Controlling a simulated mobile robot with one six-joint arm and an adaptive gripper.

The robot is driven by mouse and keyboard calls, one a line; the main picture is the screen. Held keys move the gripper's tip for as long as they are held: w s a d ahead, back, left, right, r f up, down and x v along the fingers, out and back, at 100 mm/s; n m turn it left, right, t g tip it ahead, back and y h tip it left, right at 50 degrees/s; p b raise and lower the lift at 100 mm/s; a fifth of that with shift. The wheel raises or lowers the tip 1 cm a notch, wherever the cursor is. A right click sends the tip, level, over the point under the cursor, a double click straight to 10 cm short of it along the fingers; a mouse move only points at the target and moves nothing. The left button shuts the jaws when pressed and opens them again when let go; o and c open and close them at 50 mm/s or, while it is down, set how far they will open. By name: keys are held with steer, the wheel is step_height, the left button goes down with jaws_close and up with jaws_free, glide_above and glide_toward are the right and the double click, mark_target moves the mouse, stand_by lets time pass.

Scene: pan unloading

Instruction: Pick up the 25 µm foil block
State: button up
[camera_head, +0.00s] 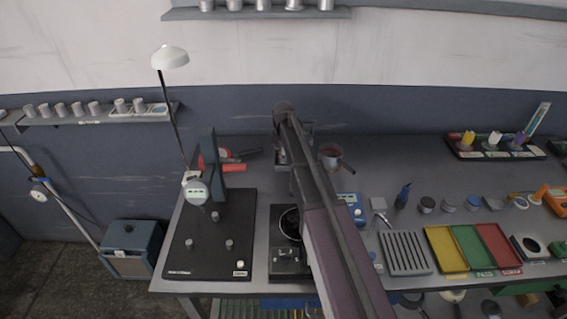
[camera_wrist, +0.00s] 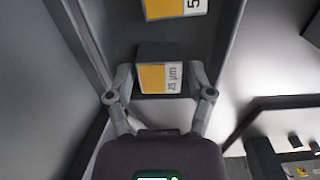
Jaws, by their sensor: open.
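The 25 µm foil block (camera_wrist: 160,54) is dark with a yellow and white label reading "25 µm". It lies in a narrow grey-walled holder in the wrist view. My gripper (camera_wrist: 162,78) is open, with one finger on each side of the block's near end. Small gaps seem to show beside the block, but contact is hard to judge. In the head view my arm covers most of the holder (camera_head: 309,128) at the back of the bench, and neither the block nor my fingers can be made out there.
A second labelled block (camera_wrist: 172,9), its number partly cut off, lies just beyond in the same holder. The holder's side walls (camera_wrist: 229,50) rise close by. On the bench, a dial gauge stand (camera_head: 212,170) is left and a mug (camera_head: 331,157) is right of my arm.

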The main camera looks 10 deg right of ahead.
steer(key=shift+f, duration=0.25)
stand_by(0.4)
jaws_close()
steer(key=shift+r, duration=0.2)
step_height(320, 180, up, 4)
steer(key=p, duration=0.3)
steer(key=shift+f+p, duration=0.25)
steer(key=shift+p, duration=0.1)
steer(key=s, duration=1)
steer(key=s+r+p, duration=0.1)
steer(key=s, duration=0.5)
steer(key=shift+a, duration=0.15)
